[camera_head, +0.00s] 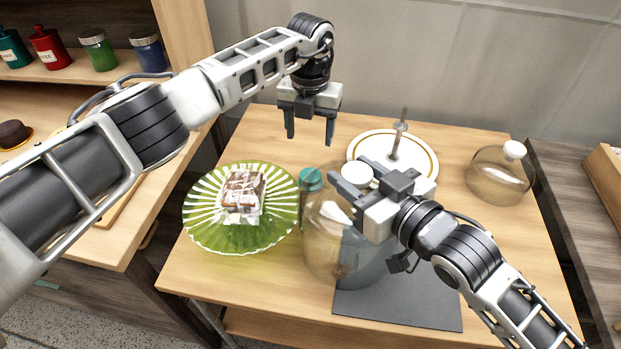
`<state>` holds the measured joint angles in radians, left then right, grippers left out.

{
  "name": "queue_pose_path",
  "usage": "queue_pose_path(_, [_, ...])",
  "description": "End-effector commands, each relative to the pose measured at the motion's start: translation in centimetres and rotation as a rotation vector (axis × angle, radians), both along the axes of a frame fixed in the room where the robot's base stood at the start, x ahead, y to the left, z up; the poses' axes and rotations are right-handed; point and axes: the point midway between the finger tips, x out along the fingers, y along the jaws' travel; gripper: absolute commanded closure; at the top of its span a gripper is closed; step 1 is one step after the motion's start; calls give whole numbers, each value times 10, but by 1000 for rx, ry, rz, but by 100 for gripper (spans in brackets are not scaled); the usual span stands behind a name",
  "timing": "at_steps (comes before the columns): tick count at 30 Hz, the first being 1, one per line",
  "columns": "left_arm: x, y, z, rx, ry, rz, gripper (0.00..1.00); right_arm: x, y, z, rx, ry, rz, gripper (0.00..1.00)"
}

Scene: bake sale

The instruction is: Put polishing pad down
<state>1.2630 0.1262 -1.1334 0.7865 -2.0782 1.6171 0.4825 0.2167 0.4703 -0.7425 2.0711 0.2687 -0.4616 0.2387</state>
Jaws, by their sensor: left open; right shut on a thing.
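I cannot make out a polishing pad for certain. My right gripper (346,168) is shut on the round white knob (357,177) of a clear glass dome (325,235). The dome is over the front middle of the table; I cannot tell whether its rim touches the table. The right hand and wrist hide part of it. My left gripper (310,138) is open and empty, pointing down above the back of the table. A dark grey mat (400,308) lies at the front, partly behind the dome and my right arm.
A green striped plate (205,225) bears wrapped brownies (242,195) at the left. A teal-topped container (311,179) stands beside the dome. A white gold-rimmed stand (425,155) with an upright post is behind. Another glass dome (500,175) is at right. Jars line the left shelf (65,77).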

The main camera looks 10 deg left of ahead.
Motion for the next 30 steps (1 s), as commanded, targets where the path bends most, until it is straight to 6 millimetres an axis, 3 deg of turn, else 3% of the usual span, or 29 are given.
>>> queue_pose_path(5, [0,1,-11,-10,14,-82,38,0,0,0,1,0,0,86])
queue_pose_path(13, [0,0,-57,-11,14,-84,38,0,0,0,1,0,0,86])
queue_pose_path(30, [1,-3,-111,-11,10,-82,38,0,0,0,1,0,0,86])
